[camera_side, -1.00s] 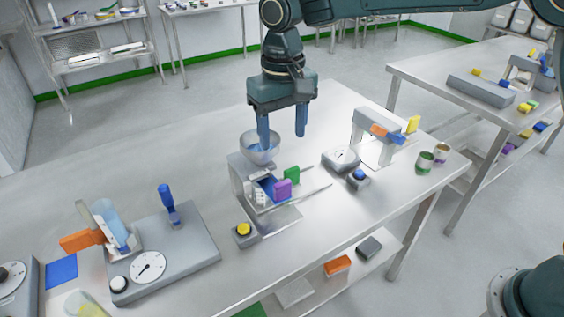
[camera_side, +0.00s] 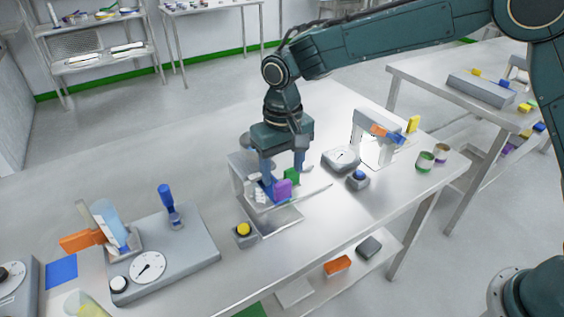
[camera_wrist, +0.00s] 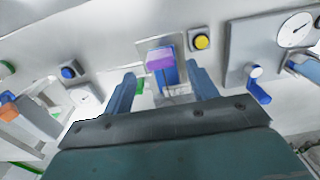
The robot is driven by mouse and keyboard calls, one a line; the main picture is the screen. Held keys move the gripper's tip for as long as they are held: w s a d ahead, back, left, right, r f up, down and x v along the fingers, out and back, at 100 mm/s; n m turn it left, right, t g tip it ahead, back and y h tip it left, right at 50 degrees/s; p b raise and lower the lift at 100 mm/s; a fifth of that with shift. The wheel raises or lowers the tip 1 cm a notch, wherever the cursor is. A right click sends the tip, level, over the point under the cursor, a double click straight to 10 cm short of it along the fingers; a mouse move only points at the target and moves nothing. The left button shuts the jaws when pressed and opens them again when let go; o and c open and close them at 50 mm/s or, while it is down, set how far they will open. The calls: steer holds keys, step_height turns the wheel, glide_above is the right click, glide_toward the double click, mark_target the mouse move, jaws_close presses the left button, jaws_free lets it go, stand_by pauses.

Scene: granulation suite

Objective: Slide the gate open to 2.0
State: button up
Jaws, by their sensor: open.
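The gate device (camera_side: 240,180) is a grey housing on the table with a blue slide plate (camera_side: 267,188) and a purple block (camera_side: 283,189) at its front. In the wrist view the purple block (camera_wrist: 160,60) sits on the blue plate (camera_wrist: 169,75). A green block (camera_side: 292,176) stands just behind the purple one. A white marked scale (camera_side: 259,196) lies beside the plate; its figures are too small to read. My gripper (camera_side: 284,174) is open and points down over the device. In the wrist view its fingers (camera_wrist: 161,74) stand either side of the purple block, apart from it.
A dial box (camera_side: 341,159) and blue button (camera_side: 358,176) are to the right. A grey dial panel (camera_side: 165,255) with a blue lever (camera_side: 167,198) is at left.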

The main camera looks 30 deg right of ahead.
mark_target(283, 183)
steer(key=shift+f, duration=2.55)
